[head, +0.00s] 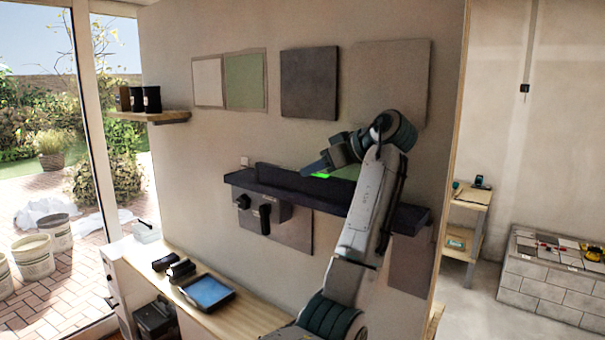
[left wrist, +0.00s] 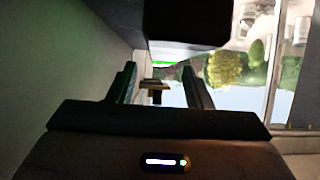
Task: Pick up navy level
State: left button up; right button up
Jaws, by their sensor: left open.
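A long dark navy bar (head: 280,178), which looks like the navy level, rests along a dark ledge (head: 385,211) on the wall. My forearm hides part of its right side. My left gripper (head: 311,170) is just in front of and at the top of the bar; whether they touch cannot be told. In the left wrist view the fingers (left wrist: 163,88) are apart with nothing held between them. A dark block fills the top of that view, too dark to identify. A green glow shows by the gripper. My right gripper is not in view.
Several flat tiles (head: 310,82) hang above the ledge. Dark devices (head: 264,215) stick out below it. A wooden counter (head: 240,311) with a blue-screened tray (head: 208,291) runs underneath. A small shelf (head: 150,117) holds dark canisters at the left. A tiled block (head: 550,285) stands right.

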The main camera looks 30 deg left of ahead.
aim_at(302, 182)
pick_arm(q)
jog(key=shift+p+x, duration=0.6)
jog(key=shift+x, duration=1.05)
jog(key=shift+d+r, duration=0.1)
jog(key=shift+d, duration=0.15)
jog(key=c, duration=0.6)
grip_shut()
jog(key=shift+a, duration=0.1)
